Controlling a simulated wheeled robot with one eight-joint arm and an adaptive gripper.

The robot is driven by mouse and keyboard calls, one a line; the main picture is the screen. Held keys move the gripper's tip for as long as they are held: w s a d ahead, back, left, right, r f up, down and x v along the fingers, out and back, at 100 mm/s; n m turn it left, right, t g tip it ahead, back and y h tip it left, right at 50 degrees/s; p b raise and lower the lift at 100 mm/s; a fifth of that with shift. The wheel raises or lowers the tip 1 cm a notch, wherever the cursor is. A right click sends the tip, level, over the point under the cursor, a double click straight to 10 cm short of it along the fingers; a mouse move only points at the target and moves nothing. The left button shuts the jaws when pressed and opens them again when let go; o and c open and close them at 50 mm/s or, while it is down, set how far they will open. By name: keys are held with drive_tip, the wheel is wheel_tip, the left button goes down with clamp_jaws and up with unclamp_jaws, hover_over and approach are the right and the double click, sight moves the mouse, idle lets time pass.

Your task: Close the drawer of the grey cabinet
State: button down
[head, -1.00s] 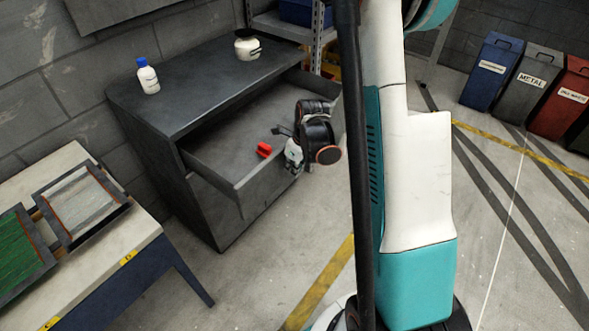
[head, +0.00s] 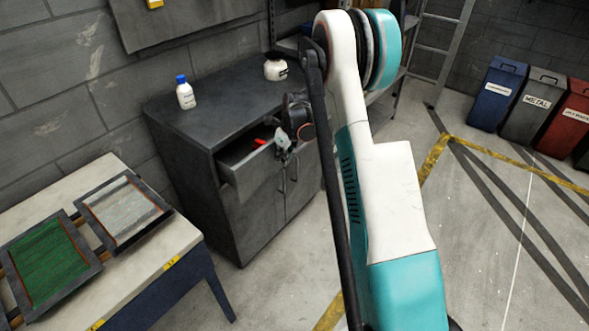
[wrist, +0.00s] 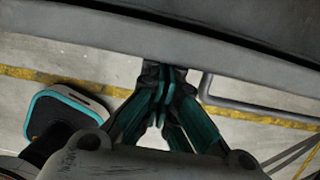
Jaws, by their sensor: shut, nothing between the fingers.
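The grey cabinet (head: 225,112) stands against the block wall in the head view. Its drawer (head: 250,178) is partly open, sticking out above the cabinet doors. A small red object (head: 261,141) shows inside it. My gripper (head: 283,156) is at the drawer's front, toward its right end, partly hidden by my own wrist. In the wrist view my gripper (wrist: 165,78) has its teal and black fingers together with nothing between them. Their tips are at the grey drawer front (wrist: 215,53). I cannot tell for sure whether they touch it.
A white bottle with a blue cap (head: 186,94) and a white jar (head: 275,69) stand on the cabinet top. A pale table (head: 150,245) with framed panels is at the lower left. Bins (head: 497,92) stand at the far right. The floor between is clear.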

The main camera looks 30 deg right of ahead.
drive_tip(key=w+a, duration=0.1)
drive_tip(key=w, duration=0.2)
drive_tip(key=w+a, duration=0.1)
drive_tip(key=w, duration=0.3)
drive_tip(key=w+a, duration=0.1)
drive_tip(key=w, duration=0.2)
drive_tip(key=shift+w+a, duration=0.2)
drive_tip(key=shift+a, duration=0.15)
